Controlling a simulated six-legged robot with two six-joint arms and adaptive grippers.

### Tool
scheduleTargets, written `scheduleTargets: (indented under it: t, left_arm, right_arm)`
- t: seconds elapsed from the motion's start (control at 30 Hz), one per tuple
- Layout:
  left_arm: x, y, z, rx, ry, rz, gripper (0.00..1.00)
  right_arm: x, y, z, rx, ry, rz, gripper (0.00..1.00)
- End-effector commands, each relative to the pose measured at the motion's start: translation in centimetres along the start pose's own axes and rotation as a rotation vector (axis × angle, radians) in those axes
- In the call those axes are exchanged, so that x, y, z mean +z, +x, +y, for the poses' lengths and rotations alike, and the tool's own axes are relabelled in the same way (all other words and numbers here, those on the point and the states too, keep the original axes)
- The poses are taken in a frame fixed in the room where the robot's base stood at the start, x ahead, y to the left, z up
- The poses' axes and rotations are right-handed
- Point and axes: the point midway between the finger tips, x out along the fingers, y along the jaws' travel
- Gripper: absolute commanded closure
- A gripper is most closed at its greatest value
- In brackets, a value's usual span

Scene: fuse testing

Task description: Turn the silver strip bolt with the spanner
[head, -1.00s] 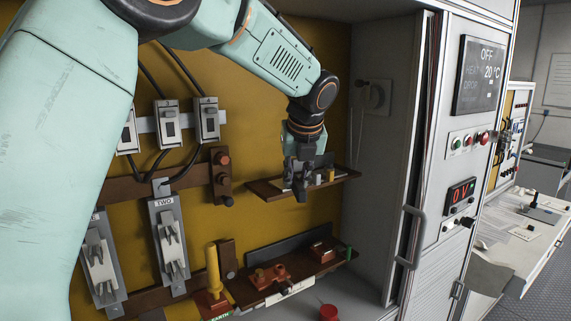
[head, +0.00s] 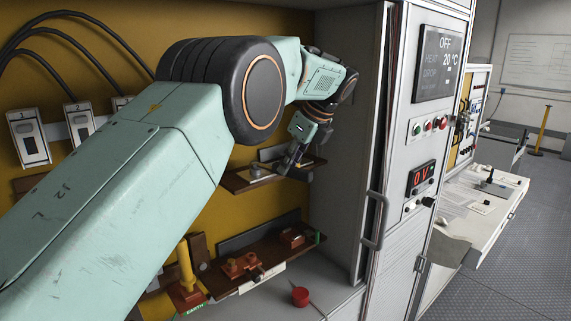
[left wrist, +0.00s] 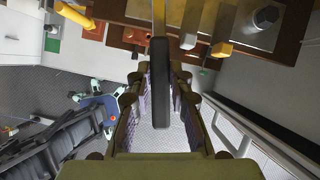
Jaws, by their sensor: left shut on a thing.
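My left gripper (head: 293,160) is at the upper brown shelf (head: 238,182) in the head view. In the left wrist view its two fingers (left wrist: 160,95) are shut on the spanner (left wrist: 160,85), whose dark handle runs lengthwise between them. The spanner's far end reaches toward the shelf and its jaw is cut off by the picture's top edge. My right gripper is not in view.
A lower brown shelf (head: 275,262) carries red terminals. A yellow-handled EARTH switch (head: 186,265) stands left of it. A red round piece (head: 300,296) sits on the cabinet floor. The grey cabinet side wall (head: 340,130) and door handle (head: 375,220) are close on the right.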

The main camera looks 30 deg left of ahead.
Motion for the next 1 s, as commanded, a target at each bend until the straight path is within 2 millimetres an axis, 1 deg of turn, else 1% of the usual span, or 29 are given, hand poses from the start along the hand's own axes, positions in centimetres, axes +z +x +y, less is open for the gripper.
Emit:
scheduleTargets:
  t: [0.1,0.43,0.8,1.0]
  left_arm:
    - [-0.1,0.1,-0.6,0.016,-0.038,-0.001,1.0]
    - [-0.1,-0.1,-0.5,0.024,-0.048,0.001,1.0]
    - [0.7,-1.4,-0.6,0.021,-0.048,-0.001,1.0]
    - [0.7,-1.5,-0.5,0.023,-0.047,0.0,1.0]
  right_arm:
    - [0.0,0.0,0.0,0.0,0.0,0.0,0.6]
    - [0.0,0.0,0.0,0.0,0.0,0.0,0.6]
    - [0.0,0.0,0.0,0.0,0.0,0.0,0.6]
    - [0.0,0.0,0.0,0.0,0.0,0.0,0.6]
